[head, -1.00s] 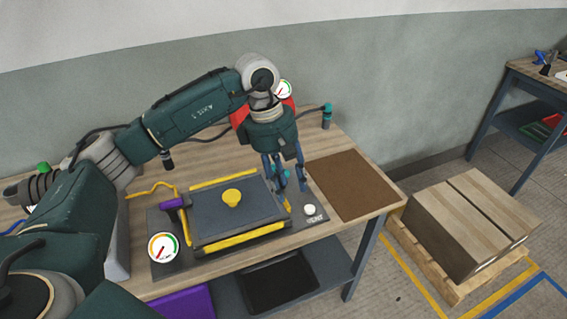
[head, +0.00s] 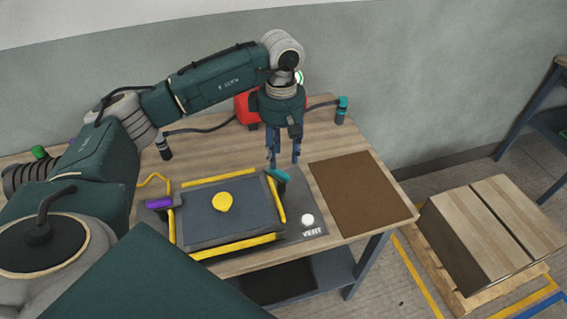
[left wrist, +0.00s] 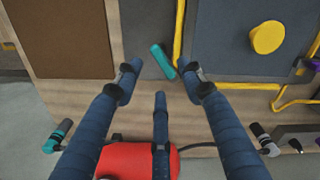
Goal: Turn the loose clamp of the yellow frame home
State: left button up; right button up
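The yellow frame (head: 236,246) surrounds a dark grey mould with a yellow knob (head: 222,202) on the bench. A teal clamp handle (head: 281,175) sits at the frame's right back corner. In the left wrist view the teal handle (left wrist: 163,62) lies slanted beside the yellow bar. A purple clamp handle (head: 160,202) lies at the frame's left side. My left gripper (head: 283,162) points down just behind the teal handle. Its fingers (left wrist: 160,80) are spread and empty, with the handle beyond their tips. My right gripper is not in view.
A white button (head: 308,219) marked VENT is right of the frame. A brown board (head: 361,192) covers the bench's right end. A red tank (head: 245,110) and a teal-topped fitting (head: 341,111) with a hose stand behind. Wooden boxes (head: 490,220) sit on a floor pallet.

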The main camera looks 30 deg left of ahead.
aim_at(282, 172)
pick_arm(q)
notch_tip(282, 172, down, 3)
jog(key=shift+f+p, duration=0.2)
jog(key=shift+p, duration=0.2)
jog(key=f, duration=0.2)
jog(key=shift+w+f+p, duration=0.2)
jog(key=shift+f+p, duration=0.1)
jog(key=shift+f, duration=0.1)
jog(key=shift+c, duration=0.7)
grip_shut()
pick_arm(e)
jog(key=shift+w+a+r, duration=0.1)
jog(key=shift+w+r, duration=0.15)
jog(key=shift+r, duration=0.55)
